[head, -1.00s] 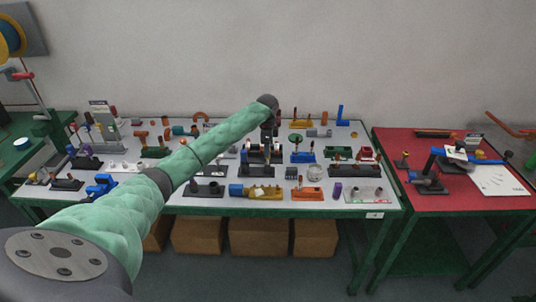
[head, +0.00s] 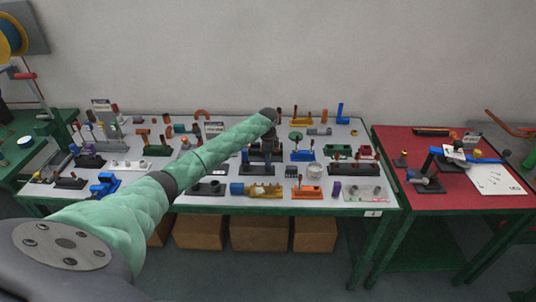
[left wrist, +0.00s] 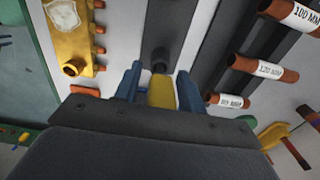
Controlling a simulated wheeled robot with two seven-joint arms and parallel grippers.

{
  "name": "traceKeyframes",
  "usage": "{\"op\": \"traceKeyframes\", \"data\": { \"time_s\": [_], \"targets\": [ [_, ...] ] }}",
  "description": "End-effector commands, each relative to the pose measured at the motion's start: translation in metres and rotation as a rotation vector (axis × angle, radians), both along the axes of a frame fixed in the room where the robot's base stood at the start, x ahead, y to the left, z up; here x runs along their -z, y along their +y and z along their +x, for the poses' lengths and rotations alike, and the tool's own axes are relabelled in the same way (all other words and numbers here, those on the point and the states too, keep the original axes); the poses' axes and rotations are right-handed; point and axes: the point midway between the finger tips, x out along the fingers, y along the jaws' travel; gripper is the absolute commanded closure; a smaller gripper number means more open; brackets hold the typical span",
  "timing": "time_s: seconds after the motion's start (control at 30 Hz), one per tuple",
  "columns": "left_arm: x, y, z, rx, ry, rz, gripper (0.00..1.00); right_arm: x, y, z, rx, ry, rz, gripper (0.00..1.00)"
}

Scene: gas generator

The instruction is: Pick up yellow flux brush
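In the left wrist view, a yellow handle-like piece (left wrist: 162,92), which looks like the flux brush, stands between the two blue fingers of my left gripper (left wrist: 158,76). A narrow gap shows between the fingers and the yellow piece, so the gripper looks open around it. The brush's lower end is hidden. A dark grey stand with a round socket (left wrist: 160,55) lies just beyond the fingertips. In the head view my left gripper (head: 266,142) points down over the middle of the white table, and I cannot make out the brush there. My right gripper is not in view.
A gold block with copper stubs (left wrist: 72,30) is left of the fingers in the left wrist view. Dark racks with labelled copper tubes (left wrist: 270,70) are on the right. The white table (head: 218,205) is crowded with fixtures. A red table (head: 450,200) stands at the right.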

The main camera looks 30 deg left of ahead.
Motion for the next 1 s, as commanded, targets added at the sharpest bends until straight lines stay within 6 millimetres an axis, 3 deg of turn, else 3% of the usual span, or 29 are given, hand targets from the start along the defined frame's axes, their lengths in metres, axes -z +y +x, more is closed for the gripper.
{"op": "traceKeyframes", "data": {
  "time_s": [0.03, 0.17, 0.57, 0.7, 1.0],
  "targets": [
    [0.000, 0.000, 0.000, 0.000, 0.000, 0.000, 0.70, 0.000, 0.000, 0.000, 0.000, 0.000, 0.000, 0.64],
    [0.000, 0.000, 0.000, 0.000, 0.000, 0.000, 0.95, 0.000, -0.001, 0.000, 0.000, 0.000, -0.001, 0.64],
    [-0.006, 0.000, 0.001, 0.001, -0.003, -0.001, 0.95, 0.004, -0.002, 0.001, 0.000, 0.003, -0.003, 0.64],
    [-0.025, 0.000, 0.001, 0.002, -0.004, 0.000, 0.95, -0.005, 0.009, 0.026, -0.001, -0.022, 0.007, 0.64],
    [-0.071, 0.000, 0.001, 0.001, -0.003, -0.001, 0.95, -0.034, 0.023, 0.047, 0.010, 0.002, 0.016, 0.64]
  ]
}}
